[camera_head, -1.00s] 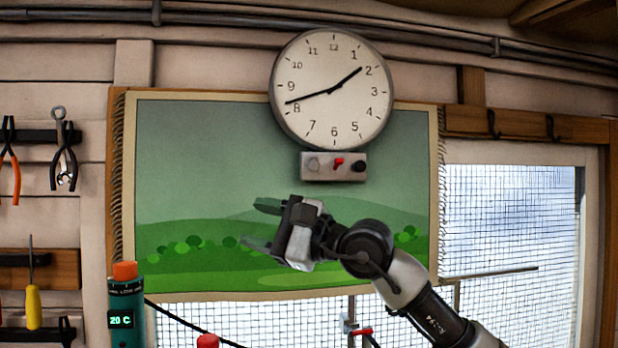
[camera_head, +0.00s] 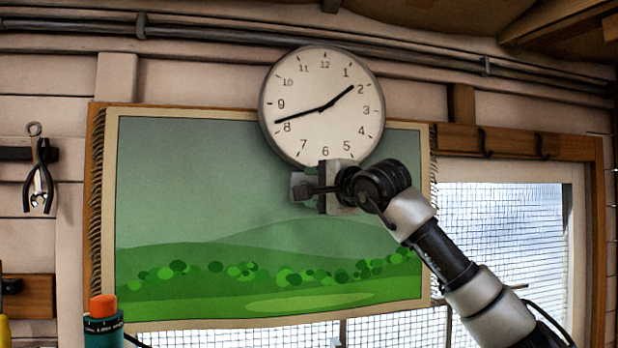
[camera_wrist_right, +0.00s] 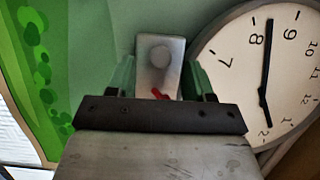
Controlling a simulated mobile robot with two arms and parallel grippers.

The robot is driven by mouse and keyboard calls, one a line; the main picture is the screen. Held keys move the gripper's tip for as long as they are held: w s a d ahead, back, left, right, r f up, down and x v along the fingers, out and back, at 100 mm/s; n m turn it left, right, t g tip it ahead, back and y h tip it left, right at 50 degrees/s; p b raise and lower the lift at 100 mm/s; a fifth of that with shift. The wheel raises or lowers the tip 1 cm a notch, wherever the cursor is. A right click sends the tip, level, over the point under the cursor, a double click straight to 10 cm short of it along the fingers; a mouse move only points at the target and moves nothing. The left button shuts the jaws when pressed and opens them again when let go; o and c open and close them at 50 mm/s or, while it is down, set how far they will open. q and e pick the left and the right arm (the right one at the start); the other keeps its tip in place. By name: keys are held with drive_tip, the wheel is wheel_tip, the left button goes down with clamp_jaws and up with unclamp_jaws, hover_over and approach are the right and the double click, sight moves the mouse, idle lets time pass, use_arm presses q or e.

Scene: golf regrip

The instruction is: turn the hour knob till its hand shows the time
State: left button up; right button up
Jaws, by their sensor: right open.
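The round white clock (camera_head: 345,125) hangs on the wall. Its shorter hand points between 1 and 2 and its longer hand just past 8. The small grey knob box (camera_head: 301,190) below it is mostly hidden by my right gripper (camera_head: 318,188) in the head view. In the right wrist view, the box (camera_wrist_right: 145,75) shows a round grey knob (camera_wrist_right: 160,53) and a red lever (camera_wrist_right: 158,94); the black knob is hidden. My right gripper (camera_wrist_right: 160,75) is open, its green fingers on either side of the box's grey-knob end. Contact cannot be told. My left gripper is not in view.
A green landscape hanging (camera_head: 190,200) covers the wall behind the box. Pliers (camera_head: 39,175) hang at the far left, and an orange-capped bottle (camera_head: 103,325) stands at lower left. A meshed window (camera_head: 500,240) is at right.

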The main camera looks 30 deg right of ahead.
drive_tip(key=shift+w+a+p, duration=0.15)
drive_tip(key=shift+w+p, duration=0.15)
drive_tip(key=shift+w, duration=0.8)
drive_tip(key=c, duration=0.9)
drive_tip(key=shift+a+f+m+t+h+b, duration=0.1)
drive_tip(key=shift+m+t+h+b, duration=0.5)
drive_tip(key=shift+m+b, duration=1.45)
drive_tip(key=shift+f+m+t+h+b, duration=0.15)
drive_tip(key=shift+m+t+h+b, duration=0.4)
drive_tip(key=shift+m+b, duration=1.5)
drive_tip(key=shift+a+f+m+t+h+b, duration=0.1)
drive_tip(key=shift+m+t+h+b, duration=0.45)
drive_tip(key=shift+m+b, duration=1.5)
